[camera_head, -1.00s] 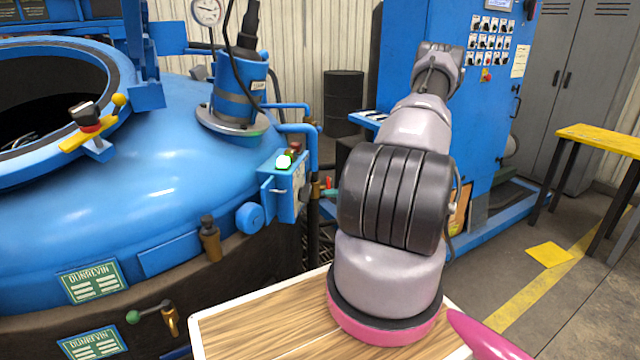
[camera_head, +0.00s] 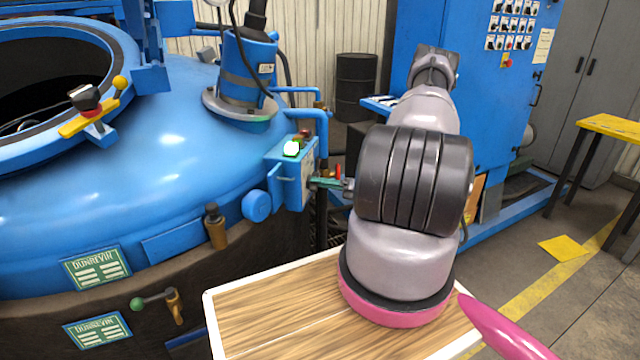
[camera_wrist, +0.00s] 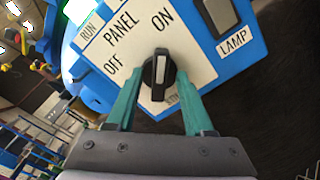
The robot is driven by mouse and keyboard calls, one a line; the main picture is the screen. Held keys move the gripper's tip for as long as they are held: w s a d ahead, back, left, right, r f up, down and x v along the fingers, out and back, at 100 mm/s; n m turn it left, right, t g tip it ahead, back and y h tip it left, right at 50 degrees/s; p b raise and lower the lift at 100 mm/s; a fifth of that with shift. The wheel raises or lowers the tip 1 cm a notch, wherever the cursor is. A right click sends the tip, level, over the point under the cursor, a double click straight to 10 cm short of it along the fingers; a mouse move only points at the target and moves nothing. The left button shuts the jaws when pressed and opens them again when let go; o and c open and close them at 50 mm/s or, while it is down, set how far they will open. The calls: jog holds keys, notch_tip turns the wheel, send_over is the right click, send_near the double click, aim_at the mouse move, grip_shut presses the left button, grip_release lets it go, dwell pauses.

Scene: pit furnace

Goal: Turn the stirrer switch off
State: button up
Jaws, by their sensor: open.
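The blue control box (camera_head: 291,180) is on the side of the blue furnace, with a lit green button on top. In the wrist view, its white panel plate (camera_wrist: 110,52) reads PANEL, with OFF and ON. A black rotary knob (camera_wrist: 158,92) with a white pointer line sits on the plate; the line points up toward ON. The small label below it is partly hidden, so its name is unclear. My gripper (camera_wrist: 157,77) is open, with one teal finger on each side of the knob; contact cannot be told. In the head view, my gripper (camera_head: 324,184) is at the box's right face.
Blue pipes (camera_head: 308,114) run above and behind the box. A wooden-topped surface (camera_head: 275,310) lies below my arm. A large blue cabinet (camera_head: 478,110) and a black drum (camera_head: 356,85) stand behind.

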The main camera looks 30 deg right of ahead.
jog(key=shift+w+a, duration=0.15)
jog(key=shift+c, duration=0.3)
grip_shut()
jog(key=shift+n, duration=0.3)
jog(key=shift+s+a+n, duration=0.1)
jog(key=shift+n, duration=4.2)
jog(key=shift+s+a+n, duration=0.1)
jog(key=shift+n, duration=4.2)
